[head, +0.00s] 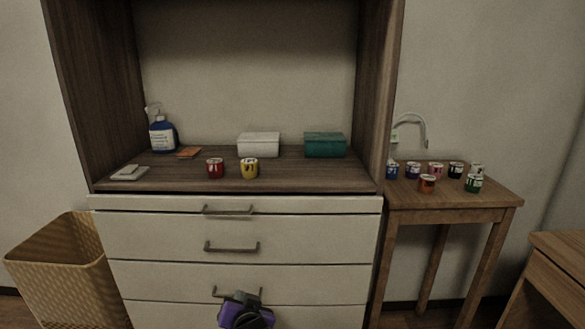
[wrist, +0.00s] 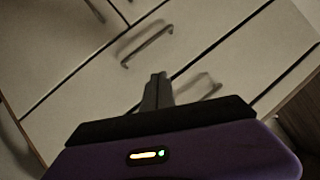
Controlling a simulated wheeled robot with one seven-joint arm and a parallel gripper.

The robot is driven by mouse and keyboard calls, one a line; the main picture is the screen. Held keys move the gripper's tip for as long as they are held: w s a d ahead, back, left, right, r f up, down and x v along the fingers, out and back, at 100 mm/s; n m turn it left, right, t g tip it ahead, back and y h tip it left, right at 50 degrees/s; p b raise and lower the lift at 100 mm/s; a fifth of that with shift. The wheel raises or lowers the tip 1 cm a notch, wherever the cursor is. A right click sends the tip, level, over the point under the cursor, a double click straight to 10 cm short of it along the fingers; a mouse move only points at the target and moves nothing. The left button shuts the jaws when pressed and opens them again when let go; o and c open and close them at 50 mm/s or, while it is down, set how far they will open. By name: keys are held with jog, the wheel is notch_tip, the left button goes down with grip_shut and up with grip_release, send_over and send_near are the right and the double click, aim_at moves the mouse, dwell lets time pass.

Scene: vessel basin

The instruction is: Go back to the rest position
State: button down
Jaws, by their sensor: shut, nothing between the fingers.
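My gripper shows at the bottom of the head view (head: 245,312), low in front of the drawer unit. In the wrist view its two dark fingers (wrist: 158,82) are together with nothing between them. The white drawer fronts (head: 290,240) with metal handles stand behind it. One handle (wrist: 147,46) lies just past the fingertips in the wrist view, and another is partly behind the fingers. I cannot tell whether the fingers touch the drawer front. All drawers look closed or nearly closed.
On the cabinet top (head: 315,179) stand a red can (head: 215,168), a yellow can (head: 249,168), a white box (head: 258,145), a green box (head: 325,145) and a blue bottle (head: 163,135). A wicker basket (head: 60,270) stands left. A side table (head: 450,200) with several cans stands right.

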jog(key=s+d+n+t, duration=0.2)
jog(key=s+d+t, duration=0.1)
jog(key=s+d, duration=1.05)
jog(key=s+d+n+t, duration=0.25)
jog(key=s+d, duration=0.75)
jog(key=s, duration=0.6)
jog(key=s+d+r+m+g+h, duration=0.15)
jog(key=s+d, duration=0.35)
jog(key=s, duration=0.6)
jog(key=s+d+r+m+g+h, duration=0.1)
jog(key=s+d+r+h, duration=0.25)
jog(key=s, duration=0.85)
notch_tip(320, 180, up, 18)
jog(key=p, duration=1.8)
jog(key=shift+d+f+y+p, duration=0.15)
jog(key=shift+d+y+p, duration=0.25)
jog(key=shift+w, duration=0.1)
